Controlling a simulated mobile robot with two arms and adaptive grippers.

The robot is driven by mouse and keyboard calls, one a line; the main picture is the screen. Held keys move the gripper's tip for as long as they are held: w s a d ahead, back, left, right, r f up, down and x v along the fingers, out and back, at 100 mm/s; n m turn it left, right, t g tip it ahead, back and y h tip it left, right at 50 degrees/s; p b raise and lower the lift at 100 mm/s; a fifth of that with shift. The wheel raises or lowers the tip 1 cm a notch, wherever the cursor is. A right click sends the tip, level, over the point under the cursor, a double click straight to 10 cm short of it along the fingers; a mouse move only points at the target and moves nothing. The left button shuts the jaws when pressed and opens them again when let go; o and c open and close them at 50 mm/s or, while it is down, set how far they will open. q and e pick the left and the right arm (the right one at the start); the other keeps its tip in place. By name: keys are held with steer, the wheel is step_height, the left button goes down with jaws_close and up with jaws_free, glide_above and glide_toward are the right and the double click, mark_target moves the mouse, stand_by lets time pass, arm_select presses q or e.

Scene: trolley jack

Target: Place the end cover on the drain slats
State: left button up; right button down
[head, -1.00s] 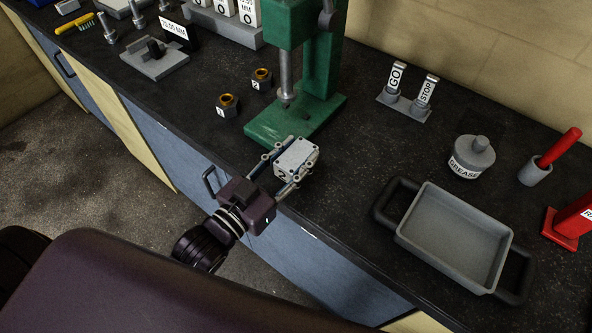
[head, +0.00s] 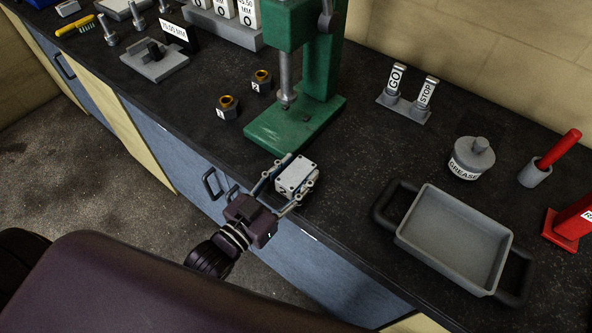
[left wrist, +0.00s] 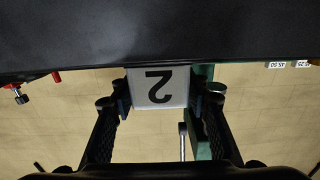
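A pale metal block (head: 296,174) with dark spots on its top and a 2 on its side is the only thing I can take for the end cover. My left gripper (head: 288,182) is shut on it, one finger on each side, near the front edge of the bench. No drain slats can be made out. My right gripper is not in view.
A grey tray (head: 410,239) with dark handles stands to the right, empty. The green press (head: 262,132) stands behind the block. A grease pot (head: 472,158), a GO/STOP gauge stand (head: 405,106) and two dark nuts (head: 228,107) are nearby. Bench between block and tray is clear.

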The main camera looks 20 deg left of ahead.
arm_select(q)
steer(key=shift+o, duration=0.7)
steer(key=shift+r, duration=0.2)
steer(key=b+v, duration=0.2)
steer(key=v, duration=1)
steer(key=shift+b, duration=0.4)
